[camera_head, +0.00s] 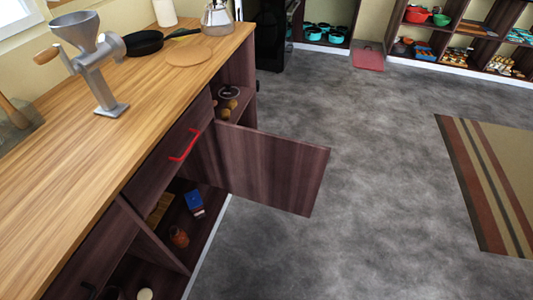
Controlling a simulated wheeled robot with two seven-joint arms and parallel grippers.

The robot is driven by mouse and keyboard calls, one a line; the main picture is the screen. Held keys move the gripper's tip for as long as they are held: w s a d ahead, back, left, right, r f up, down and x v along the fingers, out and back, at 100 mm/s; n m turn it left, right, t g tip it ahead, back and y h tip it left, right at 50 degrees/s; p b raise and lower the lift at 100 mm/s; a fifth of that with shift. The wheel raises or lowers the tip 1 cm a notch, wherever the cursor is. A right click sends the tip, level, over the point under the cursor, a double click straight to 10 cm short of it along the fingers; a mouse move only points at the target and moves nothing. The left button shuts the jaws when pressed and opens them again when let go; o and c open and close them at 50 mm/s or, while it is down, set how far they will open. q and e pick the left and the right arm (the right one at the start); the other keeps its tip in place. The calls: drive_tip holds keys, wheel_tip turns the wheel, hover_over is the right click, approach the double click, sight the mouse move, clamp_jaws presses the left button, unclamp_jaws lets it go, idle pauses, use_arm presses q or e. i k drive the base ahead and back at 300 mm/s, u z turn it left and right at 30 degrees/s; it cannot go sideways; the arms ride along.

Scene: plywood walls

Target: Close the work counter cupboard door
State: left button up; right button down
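The work counter (170,95) runs along the left with a light wooden top and dark wooden front. Its dark brown cupboard door (275,168) stands wide open, sticking out from the counter front over the grey floor. No handle shows on the door's visible face. A red handle (184,145) sits on the dark front panel above this opening. Neither of my grippers is in view.
A metal grinder (95,65), black pan (145,43) and round board (190,51) stand on the counter. Grey floor (385,200) is clear right of the door, up to a striped rug (495,190). Shelves (465,40) line the back.

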sight(285, 174)
drive_tip(key=z, duration=1.6)
drive_tip(key=i, duration=4.1)
drive_tip(key=u, duration=4.5)
drive_tip(key=i, duration=1)
drive_tip(key=u, duration=0.05)
